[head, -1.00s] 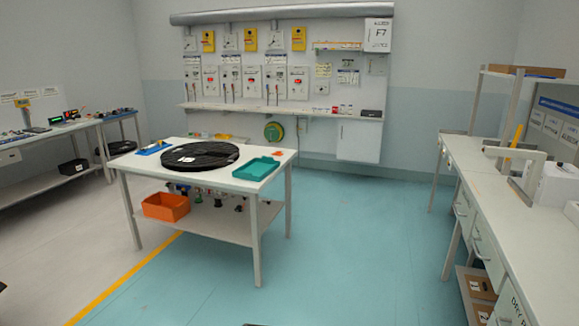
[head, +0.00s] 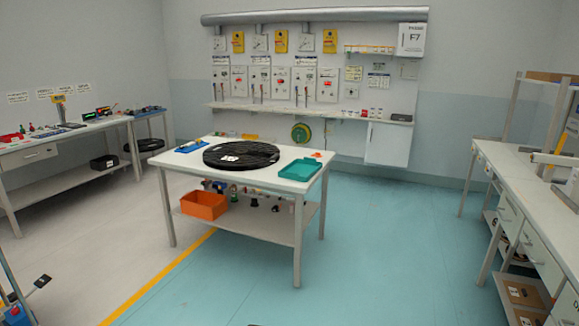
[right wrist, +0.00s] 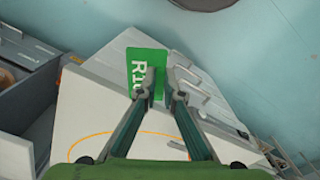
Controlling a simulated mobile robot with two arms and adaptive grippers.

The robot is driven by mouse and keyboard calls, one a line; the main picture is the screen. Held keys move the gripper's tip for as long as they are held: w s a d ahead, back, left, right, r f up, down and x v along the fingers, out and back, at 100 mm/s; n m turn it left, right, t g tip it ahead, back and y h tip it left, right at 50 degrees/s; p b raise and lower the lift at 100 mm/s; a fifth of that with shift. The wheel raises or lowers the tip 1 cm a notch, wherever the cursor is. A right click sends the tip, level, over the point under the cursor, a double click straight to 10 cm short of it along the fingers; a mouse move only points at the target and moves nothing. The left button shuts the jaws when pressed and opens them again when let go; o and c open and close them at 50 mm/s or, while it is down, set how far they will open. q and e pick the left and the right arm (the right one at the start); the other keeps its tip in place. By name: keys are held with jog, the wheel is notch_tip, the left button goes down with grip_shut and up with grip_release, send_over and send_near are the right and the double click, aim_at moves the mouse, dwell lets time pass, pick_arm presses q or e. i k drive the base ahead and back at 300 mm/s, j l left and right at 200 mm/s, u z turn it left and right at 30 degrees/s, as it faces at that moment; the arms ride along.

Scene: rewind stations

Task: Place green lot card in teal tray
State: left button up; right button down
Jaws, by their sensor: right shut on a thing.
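The green lot card (right wrist: 145,62), with white lettering on it, is held in my right gripper (right wrist: 161,80) in the right wrist view. The fingers are shut on the card and hide part of it. The teal tray (head: 300,170) lies on the right part of the white table in the middle of the room in the head view. The tray looks empty at this distance. My right gripper does not show in the head view, and my left gripper is in neither view.
The white table (head: 200,160) also carries a black reel (head: 241,155) and a blue tray (head: 192,146). An orange bin (head: 204,205) is on its lower shelf. Benches stand along the left (head: 70,132) and right (head: 520,178). The teal floor (head: 390,240) between table and right bench is clear.

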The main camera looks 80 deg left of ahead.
aim_at(300, 171)
jog(key=u, duration=1.7)
jog(key=i+j+u, duration=0.1)
jog(key=u, duration=0.8)
jog(key=i+u, duration=0.2)
jog(key=u, duration=0.25)
jog(key=i+u, duration=0.1)
jog(key=u, duration=0.35)
jog(key=i+l, duration=0.2)
jog(key=i, duration=0.2)
jog(key=i+l, duration=0.25)
jog(key=i, duration=0.2)
jog(key=i+l, duration=0.2)
jog(key=i, duration=1.9)
jog(key=i+j+z, duration=0.1)
jog(key=i+z, duration=0.35)
jog(key=i+j+z, duration=0.2)
jog(key=i+z, duration=0.25)
jog(key=k, duration=0.05)
